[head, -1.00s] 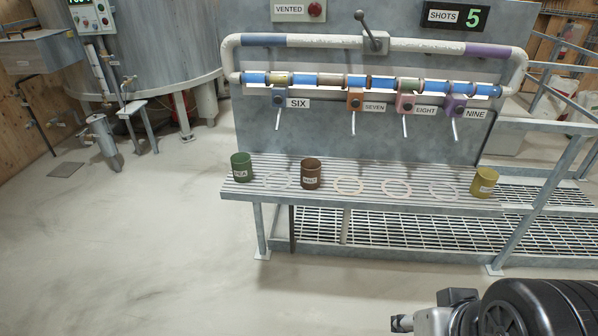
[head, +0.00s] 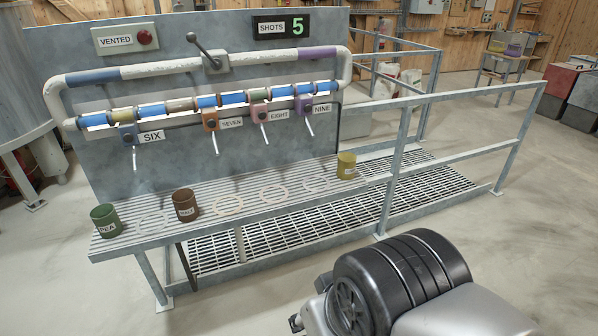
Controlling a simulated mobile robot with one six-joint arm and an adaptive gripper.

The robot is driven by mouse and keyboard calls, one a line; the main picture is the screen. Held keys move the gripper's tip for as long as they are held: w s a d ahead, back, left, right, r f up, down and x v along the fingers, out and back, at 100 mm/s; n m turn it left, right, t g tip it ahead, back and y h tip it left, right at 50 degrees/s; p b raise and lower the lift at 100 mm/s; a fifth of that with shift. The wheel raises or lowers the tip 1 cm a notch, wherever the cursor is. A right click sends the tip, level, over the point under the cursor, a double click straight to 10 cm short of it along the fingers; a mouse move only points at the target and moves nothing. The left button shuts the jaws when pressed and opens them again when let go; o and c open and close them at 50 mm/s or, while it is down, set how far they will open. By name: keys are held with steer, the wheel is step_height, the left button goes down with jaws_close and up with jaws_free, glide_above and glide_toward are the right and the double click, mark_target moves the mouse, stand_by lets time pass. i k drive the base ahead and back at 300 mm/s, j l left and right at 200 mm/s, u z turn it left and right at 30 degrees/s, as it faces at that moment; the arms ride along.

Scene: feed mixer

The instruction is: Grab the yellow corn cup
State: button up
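The yellow corn cup (head: 346,166) stands upright at the right end of the slatted grey bench (head: 120,246) in the head view. Its label is too small to read. A green cup (head: 105,221) labelled PEA stands at the bench's left end. A brown cup (head: 185,205) stands to its right; its label is hard to read. Part of my arm shows at the bottom right, apart from the bench. My gripper's fingers cannot be made out.
Several pale rings mark the bench top between the brown and yellow cups. A panel with pipes and taps labelled SIX (head: 152,137) to NINE rises behind. A metal railing (head: 470,92) and grating lie right of the bench. Open floor lies in front.

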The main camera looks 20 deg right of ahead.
mark_target(346, 161)
steer(key=z, duration=0.45)
steer(key=i+j+z, duration=0.1)
steer(key=i+z, duration=0.35)
steer(key=i+j+z, duration=0.2)
steer(key=z, duration=0.3)
steer(key=i+j+z, duration=0.25)
steer(key=z, duration=0.2)
steer(key=i+j+z, duration=0.2)
steer(key=j+z, duration=0.25)
steer(key=i+j, duration=0.1)
steer(key=j, duration=0.3)
steer(key=i+j, duration=0.15)
steer(key=j, duration=0.2)
steer(key=i+j, duration=0.1)
steer(key=j, duration=0.3)
